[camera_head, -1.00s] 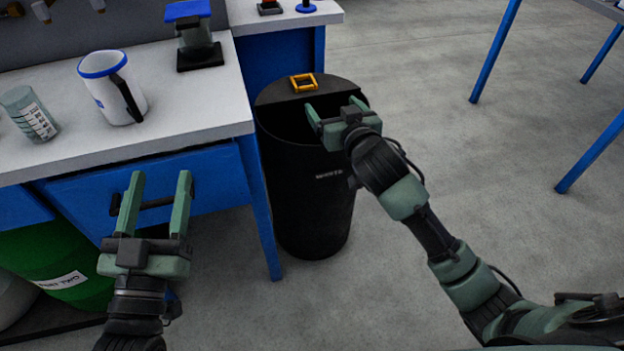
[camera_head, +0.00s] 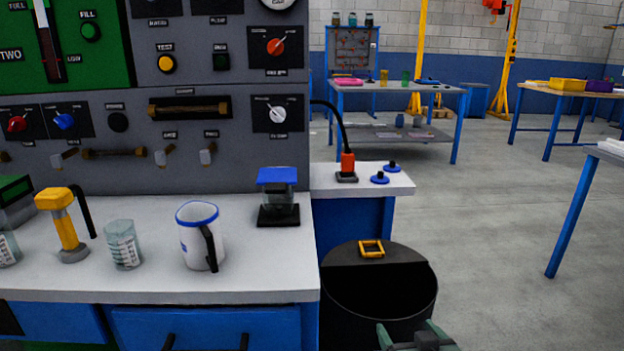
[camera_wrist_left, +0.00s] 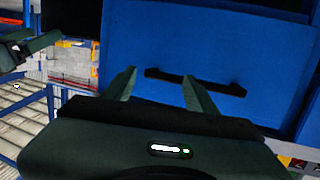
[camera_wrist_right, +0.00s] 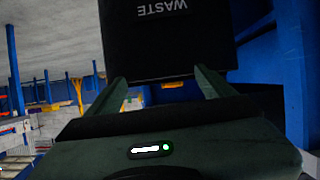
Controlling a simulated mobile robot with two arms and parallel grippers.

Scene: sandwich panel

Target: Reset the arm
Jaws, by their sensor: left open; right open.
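My right gripper (camera_head: 415,333) shows only at the bottom edge in the head view, in front of the black waste bin (camera_head: 360,322). In the right wrist view its two green fingers (camera_wrist_right: 160,76) are apart with nothing held, and the bin wall marked WASTE (camera_wrist_right: 165,40) is beyond them. My left gripper is out of the head view. In the left wrist view its fingers (camera_wrist_left: 159,76) are apart and empty, facing a blue drawer front (camera_wrist_left: 220,50) with a black handle (camera_wrist_left: 195,82).
The workbench top (camera_head: 150,285) holds a white jug (camera_head: 193,240), a glass beaker (camera_head: 122,245) and a yellow-handled tool (camera_head: 65,225). A side bench (camera_head: 345,195) stands behind the bin. Open floor (camera_head: 490,220) lies to the right.

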